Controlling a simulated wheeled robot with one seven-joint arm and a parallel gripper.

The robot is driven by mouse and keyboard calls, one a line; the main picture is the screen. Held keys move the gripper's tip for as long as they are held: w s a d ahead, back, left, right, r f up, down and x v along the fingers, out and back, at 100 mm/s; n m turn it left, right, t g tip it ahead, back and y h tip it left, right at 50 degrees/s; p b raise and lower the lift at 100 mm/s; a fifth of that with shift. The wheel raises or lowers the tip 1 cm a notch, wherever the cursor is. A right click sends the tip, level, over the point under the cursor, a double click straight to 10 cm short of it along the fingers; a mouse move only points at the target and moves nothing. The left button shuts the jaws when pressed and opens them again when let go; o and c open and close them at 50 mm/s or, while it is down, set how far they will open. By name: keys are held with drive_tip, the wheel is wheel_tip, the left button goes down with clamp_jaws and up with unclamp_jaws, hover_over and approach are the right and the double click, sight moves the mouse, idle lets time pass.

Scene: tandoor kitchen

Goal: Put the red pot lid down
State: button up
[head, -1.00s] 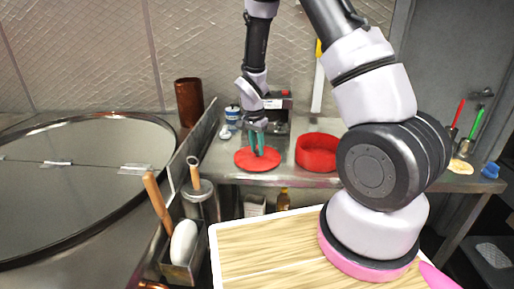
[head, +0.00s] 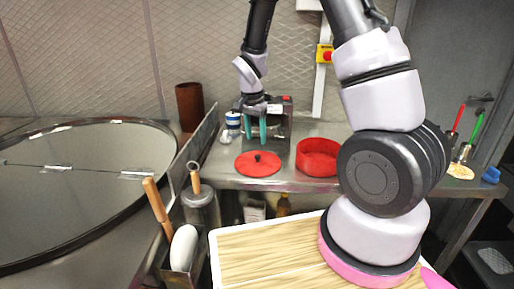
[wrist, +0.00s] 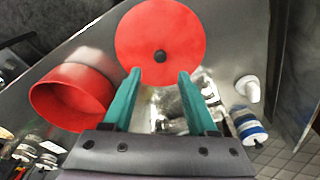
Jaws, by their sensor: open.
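The red pot lid (head: 258,164) lies flat on the steel counter, its dark knob facing up. In the wrist view the lid (wrist: 160,35) is beyond my fingertips, with nothing between them. My gripper (head: 256,138) is open and empty above and slightly behind the lid, apart from its knob. Its two green fingers (wrist: 158,75) show apart in the wrist view. The open red pot (head: 318,158) stands on the counter to the right of the lid, and it also shows in the wrist view (wrist: 72,97).
Blue-and-white containers (head: 233,121) stand behind the lid on the left. A dark machine (head: 280,112) stands behind my gripper. A brown cylinder (head: 189,105) is farther left. A metal divider (head: 195,150) borders the counter's left side. The lid lies near the counter's front edge.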

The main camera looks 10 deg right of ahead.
drive_tip(key=s+d+r+n+t+y, duration=0.1)
drive_tip(key=s+d+r, duration=0.15)
drive_tip(key=r, duration=0.45)
drive_tip(key=s+d+r+t, duration=0.1)
drive_tip(key=s+r, duration=0.2)
drive_tip(key=r, duration=0.4)
drive_tip(key=s+d+r+n+t+y, duration=0.1)
drive_tip(key=s+r, duration=0.2)
drive_tip(key=r, duration=0.5)
drive_tip(key=s+d+r+n+t, duration=0.1)
drive_tip(key=s+r, duration=0.3)
drive_tip(key=s, duration=0.2)
drive_tip(key=s+d+r+n+t+y, duration=0.1)
drive_tip(key=s+r+n+t, duration=0.1)
drive_tip(key=s+r, duration=0.2)
drive_tip(key=s, duration=0.3)
drive_tip(key=shift+n, duration=0.3)
